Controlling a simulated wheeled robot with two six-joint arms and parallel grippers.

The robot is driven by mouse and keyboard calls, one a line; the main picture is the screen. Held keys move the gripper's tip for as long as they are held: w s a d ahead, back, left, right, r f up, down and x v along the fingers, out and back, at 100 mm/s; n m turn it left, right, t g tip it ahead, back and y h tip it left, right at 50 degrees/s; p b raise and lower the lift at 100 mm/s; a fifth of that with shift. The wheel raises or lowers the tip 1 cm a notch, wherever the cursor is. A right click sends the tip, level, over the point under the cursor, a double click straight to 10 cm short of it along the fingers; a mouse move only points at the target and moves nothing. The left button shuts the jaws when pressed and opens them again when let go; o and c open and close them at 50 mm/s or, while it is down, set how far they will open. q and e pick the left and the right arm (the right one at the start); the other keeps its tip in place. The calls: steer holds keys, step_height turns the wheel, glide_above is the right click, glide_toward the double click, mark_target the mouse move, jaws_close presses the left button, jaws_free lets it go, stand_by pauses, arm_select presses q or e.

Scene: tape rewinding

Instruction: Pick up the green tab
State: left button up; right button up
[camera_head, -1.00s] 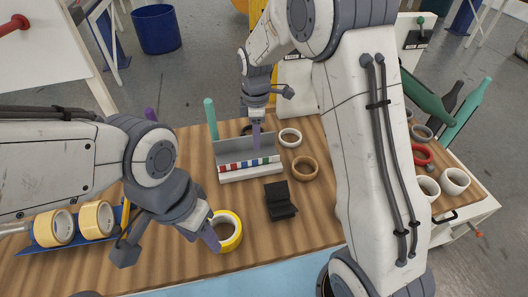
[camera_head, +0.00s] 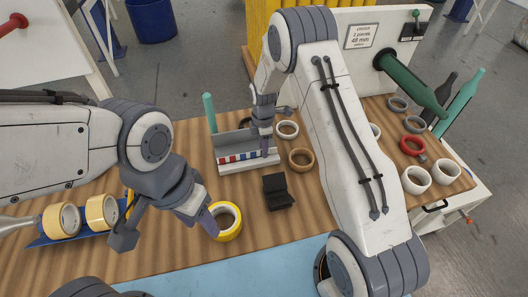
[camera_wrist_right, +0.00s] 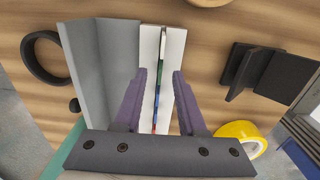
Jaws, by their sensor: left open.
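The green tab (camera_wrist_right: 160,70) stands in the slot of a white rack (camera_wrist_right: 174,45), in line with blue and red tabs. In the head view the rack (camera_head: 233,168) shows red and blue tabs, while my right gripper (camera_head: 265,150) covers its right end. In the right wrist view my right gripper (camera_wrist_right: 158,73) is open, with one purple finger on each side of the rack's slot, level with the green tab. Whether the fingers touch anything I cannot tell. My left gripper (camera_head: 211,222) is open beside the yellow tape roll (camera_head: 236,232).
A grey angled tray wall (camera_wrist_right: 95,60) runs alongside the rack. A black stand (camera_head: 278,191), a brown ring (camera_head: 301,159) and a white ring (camera_head: 287,130) lie close to its right. A teal post (camera_head: 209,112) stands behind it. Tape rolls (camera_head: 100,212) sit at left.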

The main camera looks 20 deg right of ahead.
steer(key=shift+f, duration=0.45)
jaws_close()
steer(key=shift+r, duration=0.15)
steer(key=shift+r, duration=0.25)
steer(key=r+b, duration=0.1)
steer(key=r, duration=0.2)
steer(key=shift+s+d+r+b, duration=0.1)
steer(key=shift+s+r+b, duration=0.1)
steer(key=shift+r+b, duration=0.15)
steer(key=s+d+r+b, duration=0.2)
steer(key=s+r, duration=0.4)
steer(key=s, duration=0.5)
steer(key=shift+d+r, duration=0.3)
